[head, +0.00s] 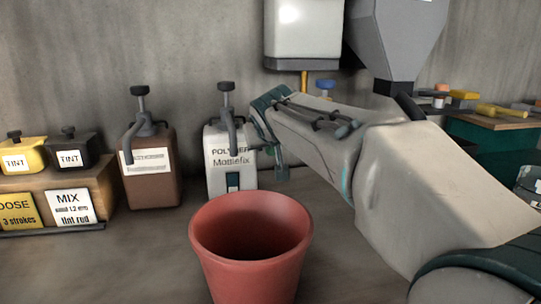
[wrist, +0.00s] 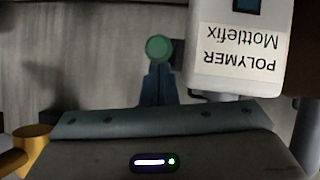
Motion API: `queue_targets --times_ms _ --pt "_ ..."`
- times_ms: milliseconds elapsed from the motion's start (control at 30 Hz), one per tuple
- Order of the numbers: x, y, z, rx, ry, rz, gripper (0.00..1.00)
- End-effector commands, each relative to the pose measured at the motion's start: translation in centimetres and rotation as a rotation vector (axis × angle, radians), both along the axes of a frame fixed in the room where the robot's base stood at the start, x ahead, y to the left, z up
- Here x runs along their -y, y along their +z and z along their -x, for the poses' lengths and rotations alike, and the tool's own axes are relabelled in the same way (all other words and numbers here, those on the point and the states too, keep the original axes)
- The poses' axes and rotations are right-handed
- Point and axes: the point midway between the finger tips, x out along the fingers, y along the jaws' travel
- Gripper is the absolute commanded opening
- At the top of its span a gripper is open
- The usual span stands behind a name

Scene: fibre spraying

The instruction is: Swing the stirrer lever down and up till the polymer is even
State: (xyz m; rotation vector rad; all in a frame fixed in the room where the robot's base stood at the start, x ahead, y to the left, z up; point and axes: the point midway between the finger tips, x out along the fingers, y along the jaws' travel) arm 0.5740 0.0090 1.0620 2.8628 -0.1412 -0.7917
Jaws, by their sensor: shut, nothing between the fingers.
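The white polymer container (head: 218,183), labelled POLYMER Mottlefix, stands upright on the bench with a dark pump on top. It also shows upside down in the wrist view (wrist: 237,75). The stirrer lever shows in the wrist view as a round green knob (wrist: 158,48) beside the container, joined to it by a dark piece. My gripper (head: 280,166) is at the container's right side in the head view. In the wrist view its dark blue fingers (wrist: 158,82) are shut and empty, right at the knob. I cannot tell whether they touch it. The polymer inside is hidden.
A red bucket (head: 250,243) stands in front of the container. A brown pump container (head: 150,175) is to its left, then yellow (head: 20,156) and black (head: 68,156) tint pots on a wooden stand. A white tank (head: 303,30) and grey hopper (head: 395,40) are behind.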

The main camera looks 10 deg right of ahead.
Motion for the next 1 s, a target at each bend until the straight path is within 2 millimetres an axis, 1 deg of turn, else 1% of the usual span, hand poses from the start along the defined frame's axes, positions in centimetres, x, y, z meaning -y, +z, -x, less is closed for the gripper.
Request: queue_targets --times_ms 33,233,1000 --pt "0.1 -1.2 0.1 0.020 0.000 0.000 0.00" --pt "0.1 -2.0 0.5 0.103 -0.001 0.000 0.00" --pt "0.0 -5.6 0.9 0.097 -0.001 0.001 0.00"
